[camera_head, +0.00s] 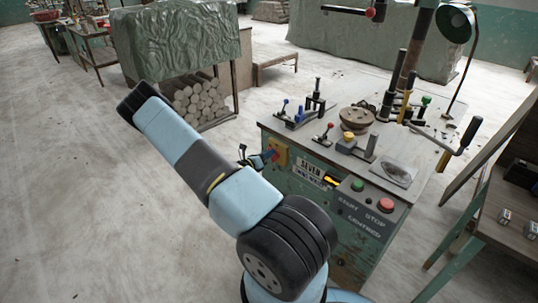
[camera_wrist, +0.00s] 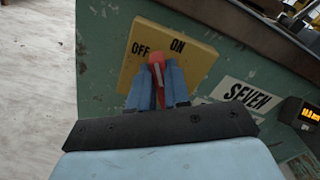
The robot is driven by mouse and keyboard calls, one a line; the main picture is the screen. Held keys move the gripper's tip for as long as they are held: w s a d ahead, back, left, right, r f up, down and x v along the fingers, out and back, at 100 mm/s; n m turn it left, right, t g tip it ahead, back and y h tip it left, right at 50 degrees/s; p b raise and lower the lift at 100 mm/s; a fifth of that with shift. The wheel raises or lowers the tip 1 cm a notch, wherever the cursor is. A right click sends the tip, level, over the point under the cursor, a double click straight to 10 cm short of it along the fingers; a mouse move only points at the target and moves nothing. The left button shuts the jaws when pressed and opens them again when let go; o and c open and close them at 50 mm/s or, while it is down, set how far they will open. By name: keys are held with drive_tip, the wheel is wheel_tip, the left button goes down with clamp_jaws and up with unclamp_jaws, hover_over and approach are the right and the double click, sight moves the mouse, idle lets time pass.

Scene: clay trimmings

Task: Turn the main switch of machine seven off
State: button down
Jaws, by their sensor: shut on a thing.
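The main switch of machine seven has a yellow plate (camera_wrist: 195,62) marked OFF and ON, with a red handle (camera_wrist: 156,62). The plate also shows in the head view (camera_head: 283,151), on the left part of the green machine's front. My gripper (camera_wrist: 157,84) has its blue fingers on either side of the red handle and is shut on it. In the head view my gripper (camera_head: 267,158) reaches the plate from the left. The handle's upper end lies just below the labels, between OFF and ON and nearer OFF. The fingers hide part of the handle.
The machine bears a SEVEN sign (camera_head: 311,169), a lit orange display (camera_head: 336,181), a green start button (camera_head: 357,185) and a red stop button (camera_head: 386,204). Levers and a round chuck (camera_head: 357,118) stand on top.

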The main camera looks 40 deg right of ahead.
drive_tip(key=shift+w+a+f+n, duration=0.1)
drive_tip(key=shift+w+f+n, duration=0.2)
drive_tip(key=shift+n, duration=1.6)
drive_tip(key=shift+w+f+n, duration=0.2)
drive_tip(key=shift+f+n, duration=0.1)
drive_tip(key=shift+n, duration=1.6)
drive_tip(key=shift+w+a+f+n, duration=0.1)
drive_tip(key=shift+w+f+n, duration=0.2)
drive_tip(key=shift+n, duration=1.6)
drive_tip(key=shift+s+f, duration=0.1)
drive_tip(key=c, duration=1.1)
unclamp_jaws()
drive_tip(key=shift+d, duration=0.1)
drive_tip(key=shift+s, duration=0.1)
drive_tip(key=a, duration=0.9)
drive_tip(key=s+a, duration=0.1)
drive_tip(key=a, duration=0.3)
drive_tip(key=shift+a, duration=0.35)
